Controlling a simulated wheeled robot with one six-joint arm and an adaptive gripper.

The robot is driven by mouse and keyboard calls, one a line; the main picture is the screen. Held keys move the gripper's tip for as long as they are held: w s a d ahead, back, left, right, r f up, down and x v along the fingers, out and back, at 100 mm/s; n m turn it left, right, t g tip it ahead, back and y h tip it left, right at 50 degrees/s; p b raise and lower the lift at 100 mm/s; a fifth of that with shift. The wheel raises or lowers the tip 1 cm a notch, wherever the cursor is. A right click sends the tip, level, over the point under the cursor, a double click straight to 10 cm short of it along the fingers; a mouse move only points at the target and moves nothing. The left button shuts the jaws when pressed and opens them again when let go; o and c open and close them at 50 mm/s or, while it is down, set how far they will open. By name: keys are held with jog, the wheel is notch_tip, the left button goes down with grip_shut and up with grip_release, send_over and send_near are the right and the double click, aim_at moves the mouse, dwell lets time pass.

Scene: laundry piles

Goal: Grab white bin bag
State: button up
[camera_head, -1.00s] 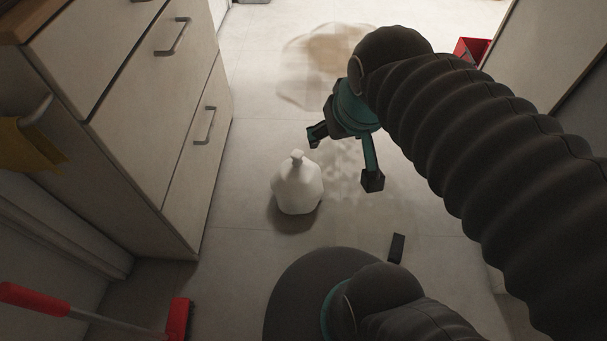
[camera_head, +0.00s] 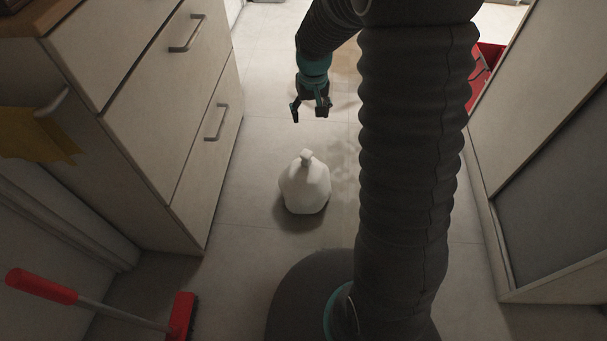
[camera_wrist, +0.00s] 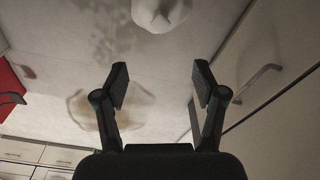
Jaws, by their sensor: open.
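The white bin bag (camera_head: 304,186) stands upright on the tiled floor, tied to a knob at its top, near the middle of the head view. In the wrist view the bag (camera_wrist: 162,12) shows at the top edge, partly cut off, beyond the fingertips. My gripper (camera_head: 308,116) is open and empty. It is above and beyond the bag in the head view, apart from it. In the wrist view my gripper's two fingers (camera_wrist: 158,84) are spread wide with only floor between them.
A drawer cabinet (camera_head: 155,110) with metal handles stands on the left. A red-handled brush (camera_head: 182,318) lies at lower left. A red container (camera_head: 484,74) is at upper right, by a cabinet (camera_head: 535,150). A brownish stain (camera_wrist: 103,112) marks the floor. Floor around the bag is clear.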

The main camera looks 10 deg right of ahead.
jog(key=g, duration=0.1)
send_over(306, 153)
notch_tip(306, 153, down, 10)
jog(key=f, duration=0.8)
jog(key=shift+s+f, duration=0.3)
jog(key=shift+w+f, duration=0.15)
jog(key=shift+f, duration=2.65)
grip_shut()
